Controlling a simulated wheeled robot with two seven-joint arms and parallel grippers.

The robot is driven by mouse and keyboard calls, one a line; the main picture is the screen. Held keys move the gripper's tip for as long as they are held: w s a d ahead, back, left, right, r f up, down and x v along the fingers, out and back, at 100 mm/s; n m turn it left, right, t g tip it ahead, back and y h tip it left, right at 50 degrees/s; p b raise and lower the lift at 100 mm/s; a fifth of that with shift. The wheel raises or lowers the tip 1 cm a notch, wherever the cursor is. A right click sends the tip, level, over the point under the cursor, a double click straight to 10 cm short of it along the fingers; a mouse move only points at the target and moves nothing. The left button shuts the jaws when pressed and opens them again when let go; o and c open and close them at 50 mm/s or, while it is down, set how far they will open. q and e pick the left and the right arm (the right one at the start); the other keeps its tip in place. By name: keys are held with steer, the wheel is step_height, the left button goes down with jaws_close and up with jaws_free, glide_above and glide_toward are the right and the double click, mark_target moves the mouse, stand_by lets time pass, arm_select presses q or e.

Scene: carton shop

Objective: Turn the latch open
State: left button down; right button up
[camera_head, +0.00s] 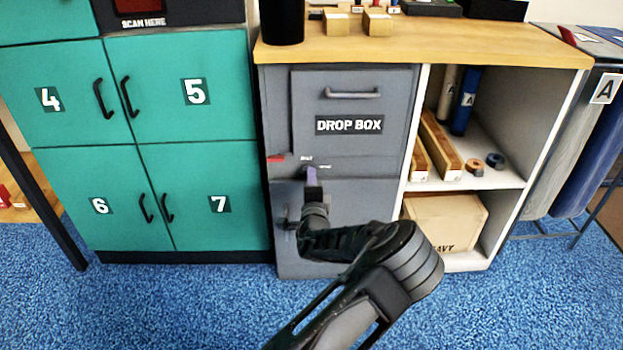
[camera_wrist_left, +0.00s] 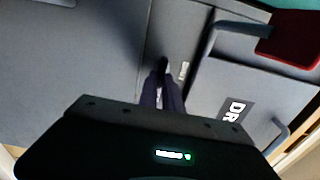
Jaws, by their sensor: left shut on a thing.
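The grey drop box cabinet (camera_head: 348,85) stands in the middle of the head view, with its label on the upper door. My left gripper (camera_head: 311,174) is at the seam below that door, by small white markings. In the left wrist view, the purplish fingers of my left gripper (camera_wrist_left: 163,92) are closed together on the dark latch (camera_wrist_left: 163,67). Only the latch's tip shows beyond the fingers; the rest is hidden, so its exact angle is hard to tell. My right gripper is in neither view.
A red piece (camera_head: 275,158) sticks out at the cabinet's left edge; it looms near in the wrist view (camera_wrist_left: 290,42). The drop box handle (camera_head: 352,94) is above. Teal lockers (camera_head: 190,190) stand left, an open shelf (camera_head: 480,178) right. Blue carpet (camera_head: 180,305) is clear in front.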

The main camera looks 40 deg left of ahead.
arm_select(q)
steer(key=c, duration=1.5)
jaws_free()
steer(key=shift+s+d, duration=0.1)
steer(key=p+v, duration=0.1)
steer(key=v, duration=0.6)
steer(key=shift+s+d+p, duration=0.2)
steer(key=shift+s+p, duration=0.05)
steer(key=shift+p, duration=0.15)
steer(key=shift+f, duration=0.1)
